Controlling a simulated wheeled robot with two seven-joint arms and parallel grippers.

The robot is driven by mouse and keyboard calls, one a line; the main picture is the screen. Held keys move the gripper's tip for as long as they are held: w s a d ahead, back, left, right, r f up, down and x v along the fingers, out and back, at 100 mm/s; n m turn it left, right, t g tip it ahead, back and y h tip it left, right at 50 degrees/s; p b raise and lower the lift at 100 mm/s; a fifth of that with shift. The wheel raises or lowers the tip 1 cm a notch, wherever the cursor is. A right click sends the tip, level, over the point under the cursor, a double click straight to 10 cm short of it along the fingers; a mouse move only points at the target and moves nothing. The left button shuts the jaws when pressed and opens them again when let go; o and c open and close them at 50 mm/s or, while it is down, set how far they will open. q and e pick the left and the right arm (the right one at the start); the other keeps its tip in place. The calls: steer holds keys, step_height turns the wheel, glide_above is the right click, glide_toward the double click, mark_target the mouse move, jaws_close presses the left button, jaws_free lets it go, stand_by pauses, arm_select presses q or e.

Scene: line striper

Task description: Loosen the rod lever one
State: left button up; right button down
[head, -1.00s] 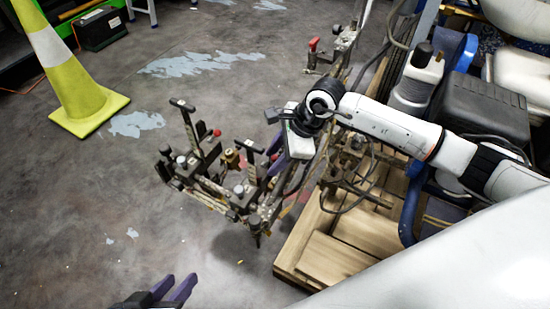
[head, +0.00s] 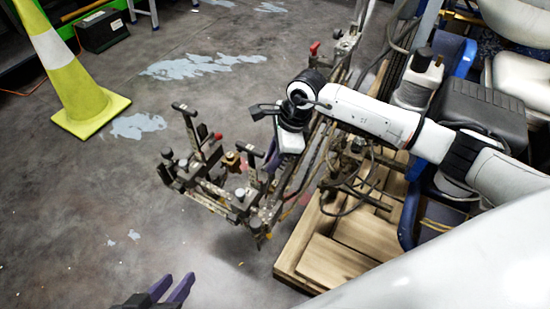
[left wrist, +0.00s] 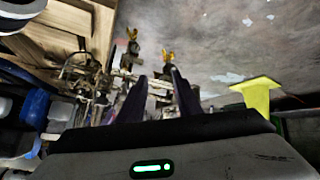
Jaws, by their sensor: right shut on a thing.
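The line striper's metal frame (head: 215,195) stands on the floor in the middle of the head view, with clamps, knobs and upright black T-handled levers. One lever (head: 187,125) stands at the left, with a red knob beside it. Another lever (head: 252,160) stands further right, close to my right gripper. My right gripper (head: 268,165) reaches down beside it, its purple fingers shut on a lever part; the contact is mostly hidden. Which lever is rod lever one I cannot tell. My left gripper (head: 176,289) is open and empty at the bottom edge; its fingers also show in the left wrist view (left wrist: 155,88).
A wooden pallet (head: 325,258) lies right of the frame, under hoses and more machine parts. A yellow cone (head: 75,85) stands at the upper left. A red-topped lever (head: 314,48) stands further back. The floor at left and front is clear.

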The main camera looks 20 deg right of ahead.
steer(key=shift+w+a+r+g+h, duration=0.3)
steer(key=shift+w+g+h, duration=0.2)
steer(key=shift+g, duration=0.1)
steer(key=shift+w+a+f+g+h+b, duration=0.1)
steer(key=shift+a+g+h+b, duration=0.05)
steer(key=shift+g+h+b, duration=0.15)
steer(key=shift+w, duration=0.1)
steer(key=shift+w+a+g+h+b, duration=0.2)
steer(key=shift+g+h+b, duration=0.3)
steer(key=shift+g+b, duration=0.3)
arm_select(q)
steer(key=shift+w+d+r+h+b, duration=0.15)
steer(key=shift+d+h+b, duration=0.45)
steer(key=shift+d+b, duration=0.4)
arm_select(e)
steer(key=shift+w+a+g+h, duration=0.15)
steer(key=shift+w+g+h, duration=0.05)
steer(key=shift+g+h, duration=0.2)
steer(key=c, duration=1.7)
jaws_free()
steer(key=shift+o, duration=0.2)
